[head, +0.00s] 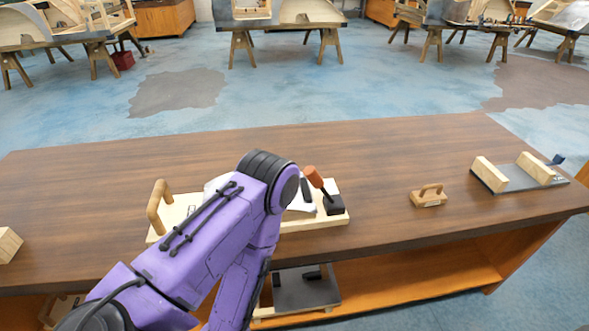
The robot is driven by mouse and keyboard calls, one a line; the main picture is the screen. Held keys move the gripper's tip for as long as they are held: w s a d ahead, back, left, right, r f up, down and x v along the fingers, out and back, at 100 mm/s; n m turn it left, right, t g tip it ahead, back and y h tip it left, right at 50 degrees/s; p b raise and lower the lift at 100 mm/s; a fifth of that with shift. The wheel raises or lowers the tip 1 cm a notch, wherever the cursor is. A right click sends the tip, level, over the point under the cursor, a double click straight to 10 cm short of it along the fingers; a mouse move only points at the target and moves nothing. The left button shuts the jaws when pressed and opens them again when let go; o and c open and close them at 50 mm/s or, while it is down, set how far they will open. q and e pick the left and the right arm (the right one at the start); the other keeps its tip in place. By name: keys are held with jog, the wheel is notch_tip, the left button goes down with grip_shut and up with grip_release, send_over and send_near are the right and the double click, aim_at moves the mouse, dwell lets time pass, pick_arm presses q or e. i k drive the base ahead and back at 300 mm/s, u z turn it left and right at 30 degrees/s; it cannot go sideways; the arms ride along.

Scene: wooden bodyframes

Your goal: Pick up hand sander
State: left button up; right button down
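A small wooden block with a raised handle (428,196), which looks like the hand sander, sits upright on the right part of the brown workbench (390,165). Nothing touches it. My purple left arm comes in from the lower left, bends above the bench's front and runs back down out of the picture. Its gripper is not in view. My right arm and gripper are not in view either.
A pale wooden board (313,219) with a wooden handle (158,207) and an orange-handled tool (317,182) lies partly behind my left arm. A grey plate with wooden strips (517,178) is at the right. A wood block (8,245) is at the left edge.

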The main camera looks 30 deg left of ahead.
aim_at(429, 195)
jog(key=u, duration=2.4)
jog(key=k, duration=0.9)
jog(key=z, duration=1.2)
jog(key=i, duration=0.45)
jog(key=u, duration=0.05)
